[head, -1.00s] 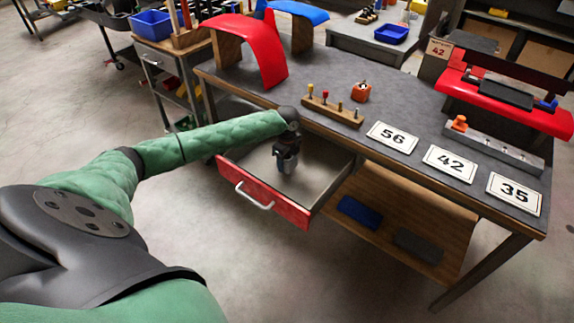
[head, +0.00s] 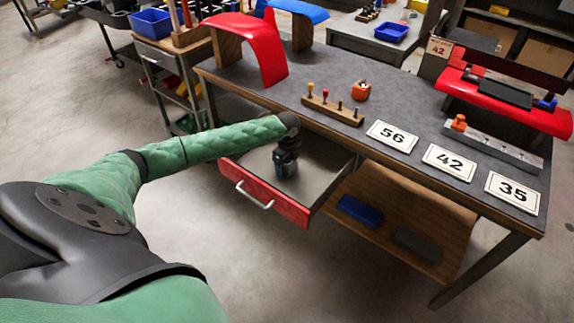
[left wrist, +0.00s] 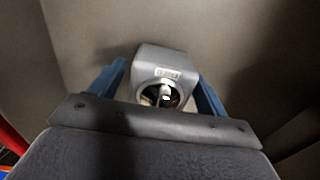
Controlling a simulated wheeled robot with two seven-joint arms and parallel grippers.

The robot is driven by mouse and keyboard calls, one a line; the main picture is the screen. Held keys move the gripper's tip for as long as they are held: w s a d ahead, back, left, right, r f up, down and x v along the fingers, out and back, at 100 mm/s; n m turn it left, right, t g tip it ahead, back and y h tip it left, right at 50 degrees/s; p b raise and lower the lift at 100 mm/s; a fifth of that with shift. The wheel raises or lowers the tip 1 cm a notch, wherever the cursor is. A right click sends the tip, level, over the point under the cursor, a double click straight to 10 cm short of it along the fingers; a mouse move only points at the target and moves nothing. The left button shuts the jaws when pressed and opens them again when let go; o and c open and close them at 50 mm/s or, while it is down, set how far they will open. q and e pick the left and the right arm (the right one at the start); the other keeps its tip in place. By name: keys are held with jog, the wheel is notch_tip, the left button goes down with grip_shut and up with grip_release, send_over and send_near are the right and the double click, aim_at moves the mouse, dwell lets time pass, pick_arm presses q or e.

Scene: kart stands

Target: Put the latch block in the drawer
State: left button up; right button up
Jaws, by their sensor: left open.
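The red-fronted drawer (head: 265,195) of the workbench stands pulled open. My left gripper (head: 287,170) points down inside it. In the left wrist view, a grey metal block (left wrist: 165,70) with a round dark hole and a small label, seemingly the latch block, is in the drawer. The two blue fingers of my left gripper (left wrist: 157,88) stand apart on either side of it. The gripper is open; I cannot tell whether a finger touches the block. In the head view the gripper mostly hides the block. My right gripper is not in view.
A lower wooden shelf (head: 425,215) holds a blue block (head: 359,211). The drawer walls surround my gripper.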

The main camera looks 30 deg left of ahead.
pick_arm(q)
notch_tip(320, 180, up, 11)
jog(key=shift+r+b, duration=0.1)
jog(key=shift+b, duration=0.65)
jog(key=shift+r, duration=0.5)
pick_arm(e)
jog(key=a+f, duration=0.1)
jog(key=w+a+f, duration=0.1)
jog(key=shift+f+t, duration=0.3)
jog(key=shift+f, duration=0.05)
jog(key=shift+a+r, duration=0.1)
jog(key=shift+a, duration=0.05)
